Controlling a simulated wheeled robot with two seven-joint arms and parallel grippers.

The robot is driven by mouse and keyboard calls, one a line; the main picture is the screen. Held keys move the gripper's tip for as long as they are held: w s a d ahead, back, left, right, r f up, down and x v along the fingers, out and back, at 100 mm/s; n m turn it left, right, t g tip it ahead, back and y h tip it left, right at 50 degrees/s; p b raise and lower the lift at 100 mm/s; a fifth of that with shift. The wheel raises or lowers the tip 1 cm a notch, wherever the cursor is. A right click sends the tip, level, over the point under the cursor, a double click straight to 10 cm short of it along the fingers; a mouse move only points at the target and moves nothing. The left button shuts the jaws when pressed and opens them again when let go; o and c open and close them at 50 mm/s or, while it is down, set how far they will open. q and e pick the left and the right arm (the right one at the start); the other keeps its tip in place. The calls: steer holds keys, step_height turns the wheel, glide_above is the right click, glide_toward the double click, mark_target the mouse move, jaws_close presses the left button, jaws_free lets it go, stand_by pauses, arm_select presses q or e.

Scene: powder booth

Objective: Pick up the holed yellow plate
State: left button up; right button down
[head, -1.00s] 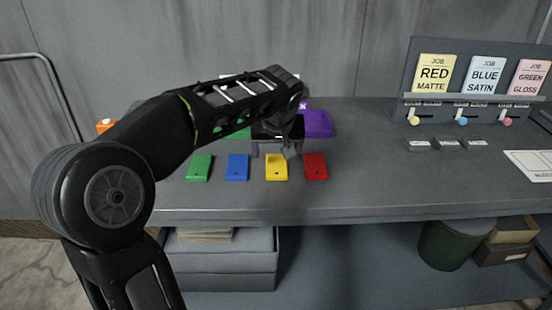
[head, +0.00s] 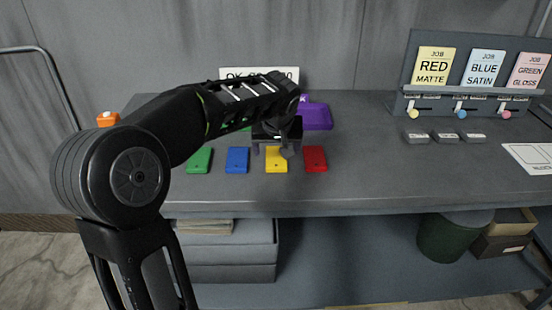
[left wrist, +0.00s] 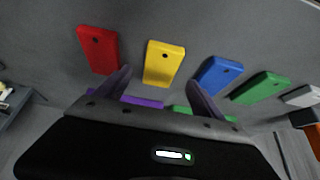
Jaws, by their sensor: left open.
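The yellow plate (head: 276,161) lies flat on the bench, with a small dark hole near one end. It stands between the blue plate (head: 237,161) and the red plate (head: 315,160). In the left wrist view the yellow plate (left wrist: 164,64) shows ahead of the gap between my fingers. My left gripper (head: 271,151) is open and empty, over the far end of the yellow plate and apart from it. It also shows in the left wrist view (left wrist: 157,86). My right gripper is in neither view.
A green plate (head: 200,161) lies left of the blue one. A purple bin (head: 316,116) stands behind my left gripper. Several grey blocks (head: 444,137) and a job board (head: 478,80) are at the right. The bench between the red plate and the blocks is clear.

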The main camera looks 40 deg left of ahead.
mark_target(276, 157)
arm_select(q)
steer(key=shift+x, duration=2.15)
steer(key=shift+f, duration=0.1)
steer(key=c, duration=1.7)
